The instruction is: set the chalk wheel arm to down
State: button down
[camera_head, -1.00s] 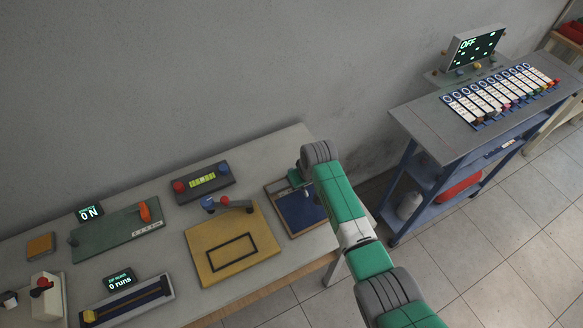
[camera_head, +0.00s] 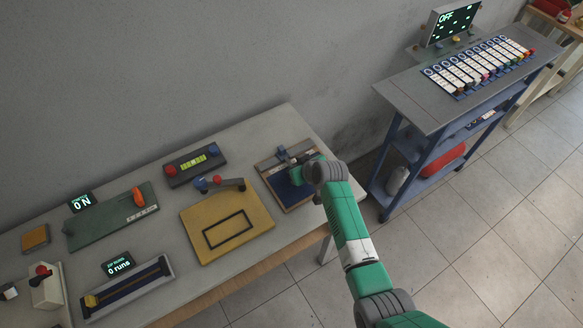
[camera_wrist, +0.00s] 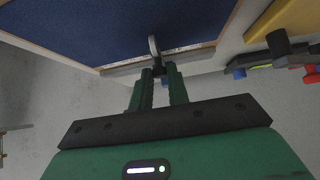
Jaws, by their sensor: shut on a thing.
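The blue board (camera_head: 271,180) with a wooden frame lies at the right end of the table. A grey rail with a small dark block (camera_head: 282,153) runs along its back edge. My gripper (camera_head: 297,174) reaches in low over the board from the right. In the wrist view, my gripper (camera_wrist: 160,74) is shut on the dark end of a small arm, which I take to be the chalk wheel arm (camera_wrist: 153,46). The arm's light, curved part shows against the blue board (camera_wrist: 80,25) by the rail. The fingers partly hide the gripped end, and I cannot tell the arm's setting.
A grey box with red and blue knobs (camera_head: 195,164), a green panel (camera_head: 105,217) and a slider track (camera_head: 128,288) stand farther left. A blue cart (camera_head: 425,105) stands right.

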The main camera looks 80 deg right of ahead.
jog(key=c, duration=1.3)
grip_release()
jog(key=shift+c, duration=0.2)
jog(key=p+v, duration=0.1)
jog(key=v, duration=0.6)
jog(key=shift+s+a+r, duration=0.15)
jog(key=shift+r, duration=0.2)
